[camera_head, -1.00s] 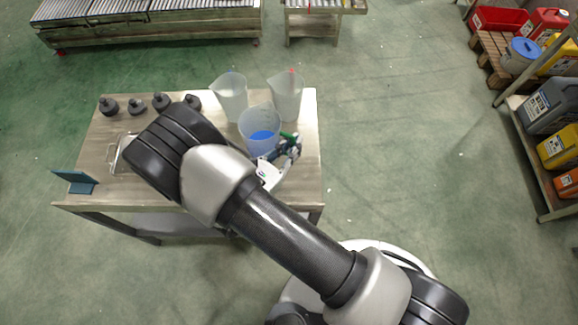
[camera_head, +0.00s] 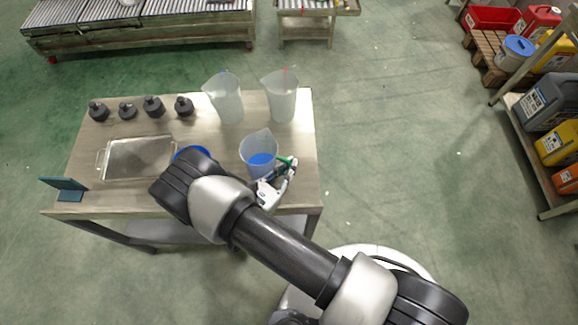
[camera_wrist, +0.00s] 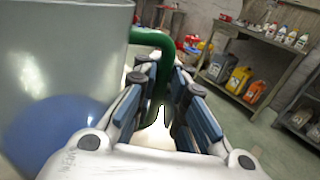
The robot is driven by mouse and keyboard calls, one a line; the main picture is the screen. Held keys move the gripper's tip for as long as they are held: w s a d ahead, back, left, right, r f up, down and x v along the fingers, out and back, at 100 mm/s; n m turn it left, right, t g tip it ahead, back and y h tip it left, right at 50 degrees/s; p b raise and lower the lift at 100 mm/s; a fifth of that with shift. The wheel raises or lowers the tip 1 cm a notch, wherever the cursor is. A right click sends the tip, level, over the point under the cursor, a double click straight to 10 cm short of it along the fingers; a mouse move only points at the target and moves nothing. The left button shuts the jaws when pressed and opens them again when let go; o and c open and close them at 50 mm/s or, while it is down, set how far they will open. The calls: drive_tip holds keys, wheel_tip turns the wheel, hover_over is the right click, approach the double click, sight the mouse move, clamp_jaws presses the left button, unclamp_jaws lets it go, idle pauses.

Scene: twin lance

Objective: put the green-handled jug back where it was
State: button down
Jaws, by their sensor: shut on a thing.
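The green-handled jug (camera_head: 258,147) is a translucent jug with blue liquid in it, at the right front of the table (camera_head: 228,187). My gripper (camera_head: 284,172) is at its right side, shut on its green handle. In the wrist view the jug (camera_wrist: 62,60) fills the left side, upright or nearly so, and the green handle (camera_wrist: 157,42) runs down between the fingers of my gripper (camera_wrist: 160,105). I cannot tell whether the jug's base touches the table. Two other translucent jugs, one with a blue mark (camera_head: 226,100) and one with a red mark (camera_head: 281,97), stand behind it.
A metal tray (camera_head: 172,146) lies at left. A blue round thing (camera_head: 192,151) is partly hidden by my arm. Several dark knobbed weights (camera_head: 153,107) line the back left. A teal stand (camera_head: 68,190) is at the front left corner. Shelves (camera_head: 530,150) stand far right.

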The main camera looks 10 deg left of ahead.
drive_tip(key=shift+f+b, duration=0.15)
drive_tip(key=shift+b, duration=0.15)
drive_tip(key=c, duration=1.6)
unclamp_jaws()
drive_tip(key=shift+c, duration=0.2)
